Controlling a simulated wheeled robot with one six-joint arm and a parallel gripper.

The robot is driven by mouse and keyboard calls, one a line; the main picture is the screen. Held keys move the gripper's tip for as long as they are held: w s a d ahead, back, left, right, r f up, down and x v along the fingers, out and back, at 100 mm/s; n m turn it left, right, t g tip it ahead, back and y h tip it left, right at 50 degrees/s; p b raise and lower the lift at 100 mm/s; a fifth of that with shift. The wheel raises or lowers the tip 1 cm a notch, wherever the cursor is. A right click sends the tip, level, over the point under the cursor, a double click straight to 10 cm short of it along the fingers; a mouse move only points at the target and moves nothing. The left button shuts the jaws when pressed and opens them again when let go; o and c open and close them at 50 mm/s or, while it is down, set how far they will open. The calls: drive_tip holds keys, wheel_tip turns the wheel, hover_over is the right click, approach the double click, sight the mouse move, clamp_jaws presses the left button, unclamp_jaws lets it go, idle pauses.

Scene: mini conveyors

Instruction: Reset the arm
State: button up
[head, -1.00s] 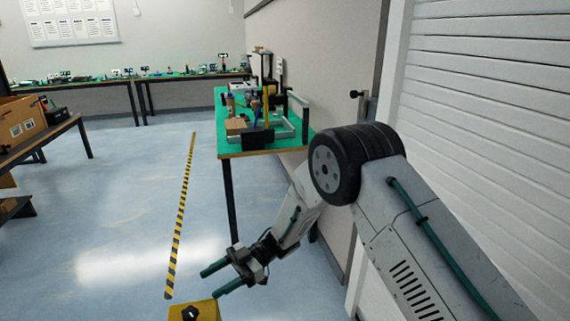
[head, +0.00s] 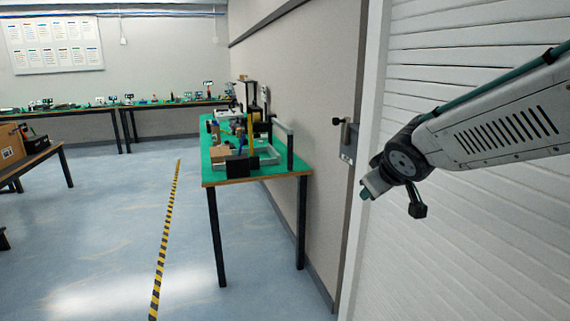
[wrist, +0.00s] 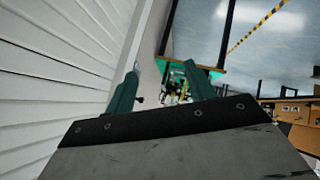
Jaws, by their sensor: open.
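My arm is raised at the right of the head view, in front of the white slatted wall. The gripper touches nothing that I can see.
The white slatted shutter (head: 450,250) stands close behind the arm. A green-topped table (head: 210,179) with mini conveyor equipment stands along the wall. A yellow-black floor stripe (head: 165,240) crosses the open floor. A long bench (head: 75,112) lies at the back.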

drive_tip(key=s+d+f+m+g+h, duration=0.15)
drive_tip(key=s+d, duration=0.25)
drive_tip(key=s, duration=0.5)
drive_tip(key=s+d+m+g, duration=0.3)
drive_tip(key=s, duration=0.5)
drive_tip(key=s+a+f+m+g+y, duration=0.1)
drive_tip(key=s+g, duration=0.3)
drive_tip(key=s, duration=1.1)
drive_tip(key=shift+s+a+f+m+y, duration=0.15)
drive_tip(key=shift+s+f+m+y, duration=0.25)
drive_tip(key=shift+f, duration=0.5)
